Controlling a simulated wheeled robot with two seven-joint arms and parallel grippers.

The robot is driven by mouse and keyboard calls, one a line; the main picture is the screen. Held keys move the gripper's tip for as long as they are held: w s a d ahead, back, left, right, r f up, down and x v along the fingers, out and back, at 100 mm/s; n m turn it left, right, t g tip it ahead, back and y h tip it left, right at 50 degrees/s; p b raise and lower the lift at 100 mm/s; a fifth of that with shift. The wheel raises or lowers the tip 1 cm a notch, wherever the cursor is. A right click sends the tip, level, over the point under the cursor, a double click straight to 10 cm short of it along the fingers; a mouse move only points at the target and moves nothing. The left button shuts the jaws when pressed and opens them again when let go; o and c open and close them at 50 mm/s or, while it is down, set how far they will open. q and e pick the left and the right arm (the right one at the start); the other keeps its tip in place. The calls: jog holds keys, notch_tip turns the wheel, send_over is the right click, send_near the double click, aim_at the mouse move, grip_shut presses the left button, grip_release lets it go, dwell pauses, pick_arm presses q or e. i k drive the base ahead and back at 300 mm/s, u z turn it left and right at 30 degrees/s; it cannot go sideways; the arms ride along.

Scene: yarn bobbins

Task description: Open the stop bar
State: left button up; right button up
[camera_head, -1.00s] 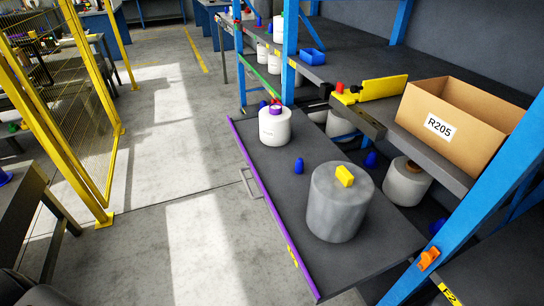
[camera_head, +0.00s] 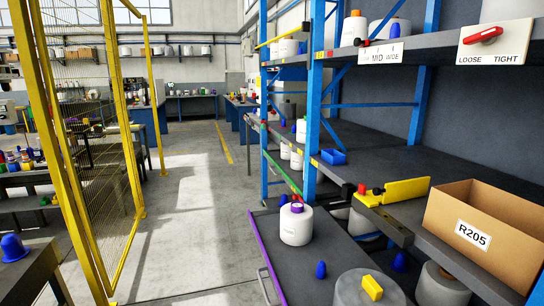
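A yellow bar (camera_head: 404,191) stands on the middle shelf, left of the cardboard box. It may be the stop bar, but I cannot tell for sure. A black knob and a red piece (camera_head: 362,189) sit at its left end, by the shelf's front edge. A dark bar (camera_head: 385,224) lies along the shelf edge just below it. Neither of my grippers is in view.
Below, a pulled-out tray with a purple edge (camera_head: 269,258) holds a white bobbin (camera_head: 296,225) and a grey bobbin (camera_head: 362,290). A yellow fence (camera_head: 108,150) stands left; the aisle floor between is clear.

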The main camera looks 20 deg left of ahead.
aim_at(305, 25)
jog(key=z, duration=0.05)
jog(key=k, duration=0.5)
jog(key=u, duration=1.5)
jog(key=i, duration=5.35)
jog(key=z, duration=3)
